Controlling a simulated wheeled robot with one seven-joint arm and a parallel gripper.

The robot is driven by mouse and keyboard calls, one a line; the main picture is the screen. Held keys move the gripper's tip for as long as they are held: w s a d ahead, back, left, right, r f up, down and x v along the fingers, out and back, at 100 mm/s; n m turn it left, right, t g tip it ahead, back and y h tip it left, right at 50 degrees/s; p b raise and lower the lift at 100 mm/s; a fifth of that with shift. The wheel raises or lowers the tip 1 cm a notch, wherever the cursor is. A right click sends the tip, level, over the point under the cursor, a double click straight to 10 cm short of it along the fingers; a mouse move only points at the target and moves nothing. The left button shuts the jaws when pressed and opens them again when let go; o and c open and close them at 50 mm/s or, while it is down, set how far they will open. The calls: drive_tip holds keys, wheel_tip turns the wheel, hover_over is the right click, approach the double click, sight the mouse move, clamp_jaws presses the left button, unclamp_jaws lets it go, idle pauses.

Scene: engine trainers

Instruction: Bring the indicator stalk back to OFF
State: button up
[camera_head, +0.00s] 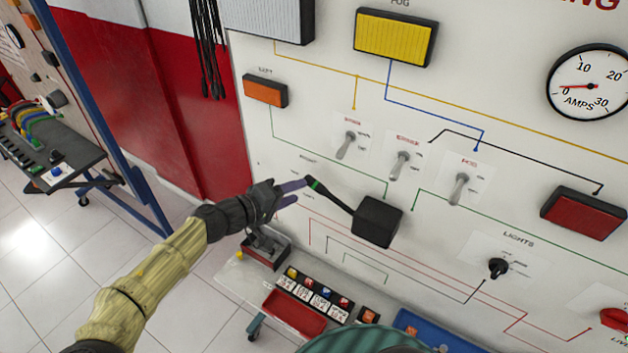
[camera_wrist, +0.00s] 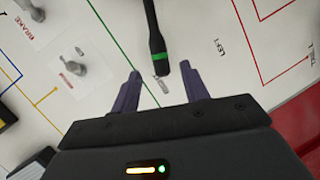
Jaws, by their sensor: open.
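The indicator stalk (camera_head: 335,198) is a black lever with a green band near its tip. It reaches up and left from a black box (camera_head: 377,222) on the white panel. My gripper (camera_head: 297,192) is open at the stalk's tip end. In the wrist view the stalk (camera_wrist: 156,38) comes down from the top edge, and its tip lies between the two purple fingers of my gripper (camera_wrist: 160,78), with a gap on each side. I cannot tell whether the tip is at the fingers' depth. A "LEFT" label (camera_wrist: 220,47) is printed right of the stalk there.
Three toggle switches (camera_head: 402,165) stand out from the panel above the stalk box. A black rotary lights knob (camera_head: 498,267) is at lower right. An orange lamp (camera_head: 265,91) is at upper left. A red tray (camera_head: 295,313) lies below the panel.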

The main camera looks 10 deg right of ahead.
sight(314, 185)
drive_tip(key=p+x, duration=0.2)
drive_tip(key=x, duration=0.5)
drive_tip(key=shift+d, duration=0.15)
clamp_jaws()
